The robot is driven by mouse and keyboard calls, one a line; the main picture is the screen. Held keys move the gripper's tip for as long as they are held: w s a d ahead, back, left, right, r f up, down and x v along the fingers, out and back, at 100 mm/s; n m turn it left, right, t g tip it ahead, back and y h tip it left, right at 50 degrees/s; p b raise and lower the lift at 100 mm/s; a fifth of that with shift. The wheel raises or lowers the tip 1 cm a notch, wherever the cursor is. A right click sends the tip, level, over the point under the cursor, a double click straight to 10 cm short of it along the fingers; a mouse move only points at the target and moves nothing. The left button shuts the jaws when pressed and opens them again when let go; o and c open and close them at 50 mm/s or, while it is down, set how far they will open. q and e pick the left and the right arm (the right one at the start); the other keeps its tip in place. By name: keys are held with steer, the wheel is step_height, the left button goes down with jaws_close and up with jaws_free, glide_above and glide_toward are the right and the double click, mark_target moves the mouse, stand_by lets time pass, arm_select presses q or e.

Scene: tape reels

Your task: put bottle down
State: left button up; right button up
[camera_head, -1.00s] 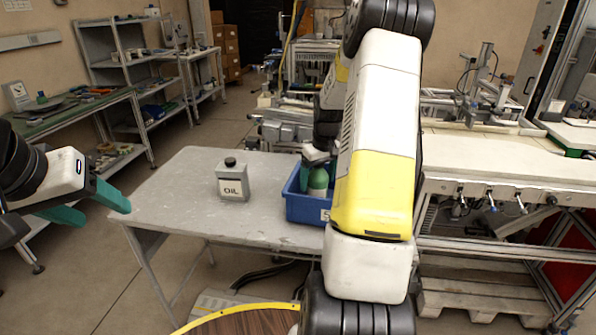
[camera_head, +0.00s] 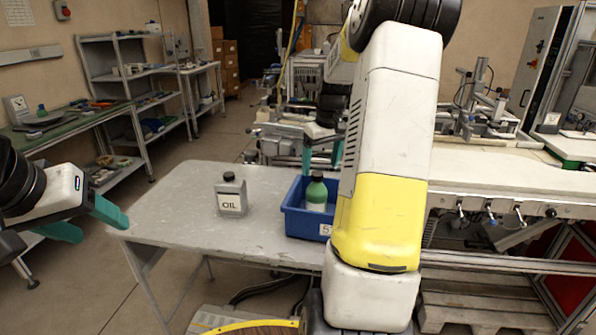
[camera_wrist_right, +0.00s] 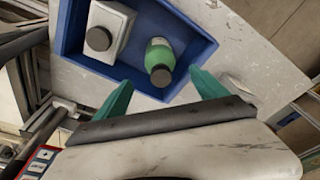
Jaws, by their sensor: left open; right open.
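A green bottle (camera_head: 317,190) with a dark cap and pale label stands upright in the blue crate (camera_head: 308,228) on the grey table. In the right wrist view the bottle (camera_wrist_right: 161,54) is in the crate (camera_wrist_right: 188,72), beside a pale container with a black cap (camera_wrist_right: 113,28). My right gripper (camera_head: 321,152) is open and empty above the crate; its teal fingers (camera_wrist_right: 162,79) are apart, with the bottle's cap between them in that view. My left gripper (camera_head: 95,222) is open and empty, left of the table.
A grey OIL can (camera_head: 230,195) stands on the table (camera_head: 180,205) left of the crate. The table is otherwise clear there. A long white workbench (camera_head: 500,165) is at the right. A shelf rack (camera_head: 110,70) stands at the back left.

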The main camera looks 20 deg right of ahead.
steer(key=s+a+r+t, duration=0.2)
steer(key=s+a+r, duration=0.9)
steer(key=a, duration=0.3)
steer(key=s+a+t+y, duration=0.1)
steer(key=s+a, duration=0.2)
steer(key=s, duration=0.3)
steer(key=s+a+m+t+y, duration=0.1)
steer(key=s+a, duration=0.3)
steer(key=s, duration=0.3)
steer(key=shift+s+a+f, duration=0.15)
steer(key=shift+s+a, duration=0.05)
steer(key=shift+a, duration=0.05)
